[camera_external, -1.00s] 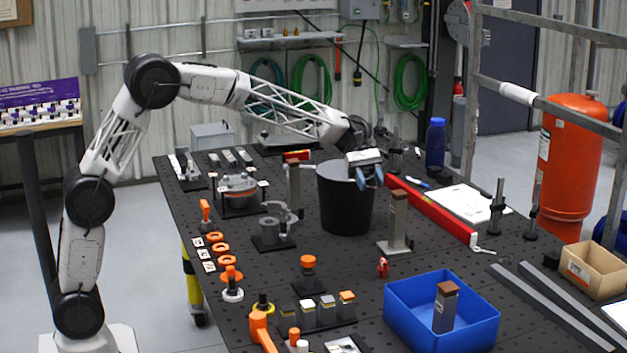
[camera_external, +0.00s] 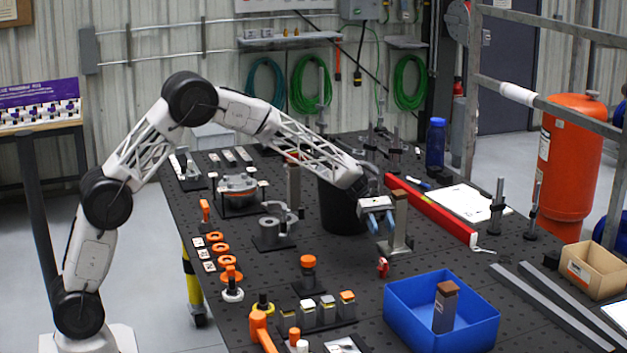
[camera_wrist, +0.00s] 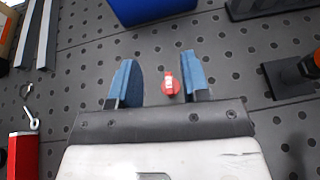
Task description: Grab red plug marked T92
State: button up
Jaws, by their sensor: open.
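The small red plug (camera_external: 383,267) stands on the dark perforated table, between the black bucket and the blue bin. In the wrist view the red plug (camera_wrist: 171,84) shows between the two fingertips, closer to the right finger, with a small white label whose text is too small to read. My gripper (camera_external: 379,224) has its blue fingers apart and empty, and hangs above and behind the plug in the external view. In the wrist view my gripper (camera_wrist: 158,80) points toward the plug. I see no contact between finger and plug.
A blue bin (camera_external: 478,320) holding a brown-topped grey block stands in front of the plug. A grey post on a plate (camera_external: 399,238) is close beside my gripper. The black bucket (camera_external: 340,208) is behind. A red level (camera_external: 432,212) lies to the right.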

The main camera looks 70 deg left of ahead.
aim_at(385, 261)
notch_tip(385, 261, down, 8)
jog(key=shift+f, duration=0.1)
jog(key=shift+d, duration=0.1)
jog(key=shift+x, duration=2.4)
grip_shut()
